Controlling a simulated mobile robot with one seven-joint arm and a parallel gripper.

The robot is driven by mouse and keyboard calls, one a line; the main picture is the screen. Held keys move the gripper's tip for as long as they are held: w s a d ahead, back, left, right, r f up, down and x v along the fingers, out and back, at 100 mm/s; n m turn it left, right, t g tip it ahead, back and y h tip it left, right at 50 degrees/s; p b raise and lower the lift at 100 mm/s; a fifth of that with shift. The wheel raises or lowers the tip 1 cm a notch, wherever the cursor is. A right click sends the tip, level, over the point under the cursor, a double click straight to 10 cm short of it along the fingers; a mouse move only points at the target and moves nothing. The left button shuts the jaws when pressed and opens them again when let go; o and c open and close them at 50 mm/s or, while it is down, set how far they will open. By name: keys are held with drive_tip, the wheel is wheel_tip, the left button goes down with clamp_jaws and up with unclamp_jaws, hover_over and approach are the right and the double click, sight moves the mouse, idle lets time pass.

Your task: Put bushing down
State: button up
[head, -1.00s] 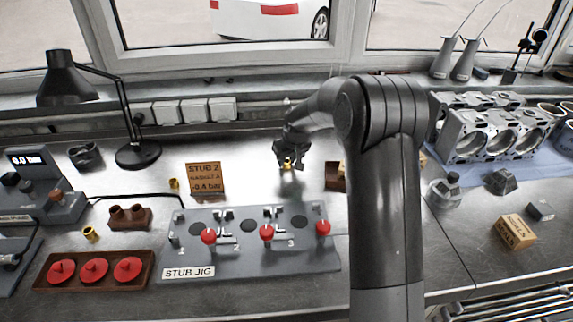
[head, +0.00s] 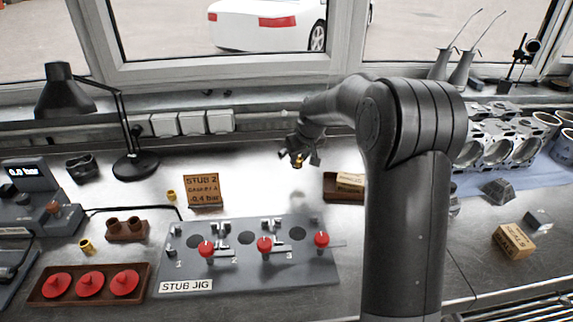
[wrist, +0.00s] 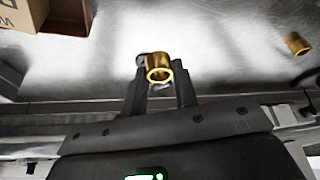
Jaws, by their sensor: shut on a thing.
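A brass bushing (wrist: 158,68) is between the fingers of my gripper (wrist: 160,85) in the wrist view. It is a short open ring, and bare metal bench shows beyond it. In the head view my gripper (head: 299,158) is above the bench behind the stub jig, with the bushing (head: 298,163) a small gold spot at its tip. The gripper is shut on the bushing. Another brass bushing (head: 171,195) stands left of the stub card, and one more (head: 86,245) lies near the red caps. A loose brass bushing (wrist: 297,43) also shows at right in the wrist view.
The stub jig (head: 183,287) with red knobs stands in front. A card reading STUB 2 (head: 202,190) stands left of my gripper. A brown box with a label (head: 343,191) stands to its right. Bare bench (head: 255,190) lies between them. Engine blocks (head: 497,140) are far right.

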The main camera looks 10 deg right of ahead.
drive_tip(key=s+d+r, duration=0.3)
drive_tip(key=d+r, duration=0.4)
drive_tip(key=r, duration=0.3)
drive_tip(key=s+d+f+m+h, duration=0.15)
drive_tip(key=s+d+m, duration=0.3)
drive_tip(key=d, duration=0.95)
drive_tip(key=s+d+m+h, duration=0.2)
drive_tip(key=s+d+m, duration=0.25)
drive_tip(key=d, duration=0.85)
drive_tip(key=s+d+m+g+h, duration=0.2)
drive_tip(key=s+d+m, duration=0.6)
drive_tip(key=s+d, duration=1.3)
drive_tip(key=f, duration=0.4)
drive_tip(key=shift+w+a+f, duration=0.15)
drive_tip(key=shift+a+f, duration=0.1)
drive_tip(key=shift+a, duration=0.1)
hover_over(480, 214)
drive_tip(key=s+a, duration=0.1)
drive_tip(key=a, duration=0.1)
drive_tip(key=f, duration=0.6)
drive_tip(key=shift+d+f, duration=0.2)
drive_tip(key=shift+d, duration=0.05)
drive_tip(key=shift+w+f, duration=0.15)
drive_tip(key=shift+f, duration=1.95)
drive_tip(key=shift+f, duration=0.1)
